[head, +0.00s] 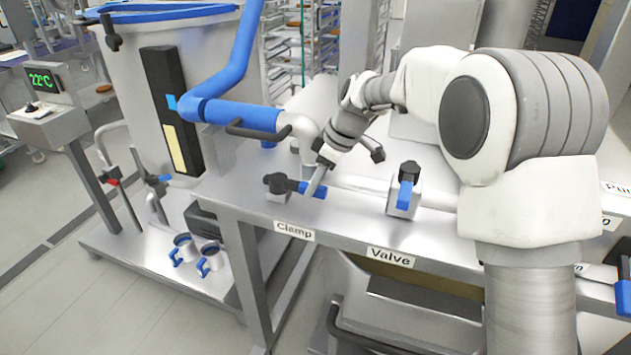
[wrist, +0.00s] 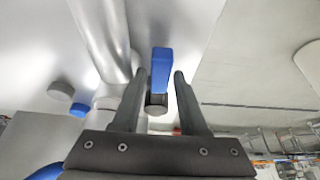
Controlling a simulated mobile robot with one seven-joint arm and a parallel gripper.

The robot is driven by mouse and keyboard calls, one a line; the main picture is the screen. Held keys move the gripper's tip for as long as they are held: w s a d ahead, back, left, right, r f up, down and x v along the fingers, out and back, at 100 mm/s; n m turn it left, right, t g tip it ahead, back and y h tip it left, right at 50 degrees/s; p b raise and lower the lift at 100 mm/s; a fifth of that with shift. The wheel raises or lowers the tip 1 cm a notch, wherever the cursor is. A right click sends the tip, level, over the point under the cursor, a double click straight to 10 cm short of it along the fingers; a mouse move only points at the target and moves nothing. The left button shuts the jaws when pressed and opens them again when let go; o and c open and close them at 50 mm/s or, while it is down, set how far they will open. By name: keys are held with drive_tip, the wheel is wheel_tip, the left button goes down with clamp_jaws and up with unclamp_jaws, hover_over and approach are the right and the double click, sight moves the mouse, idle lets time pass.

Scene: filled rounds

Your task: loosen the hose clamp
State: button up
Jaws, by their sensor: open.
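The hose clamp stands at the "Clamp" label on the steel bench, with a black knob (head: 277,183) and a blue lever (head: 305,187) pointing right. My gripper (head: 318,184) reaches down to the lever, and a grey finger covers part of it in the head view. In the wrist view my gripper (wrist: 157,74) is open. The blue lever (wrist: 161,68) shows between the two fingers with a visible gap on each side. A dark round part (wrist: 157,101) sits below it in the picture. I cannot tell whether a finger touches the lever.
A valve with a blue handle (head: 405,194) stands on the bench to the right, above the "Valve" label (head: 391,257). A blue hose (head: 245,115) and a steel tank (head: 215,65) are at the left.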

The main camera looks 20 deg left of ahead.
clamp_jaws()
idle(1.5)
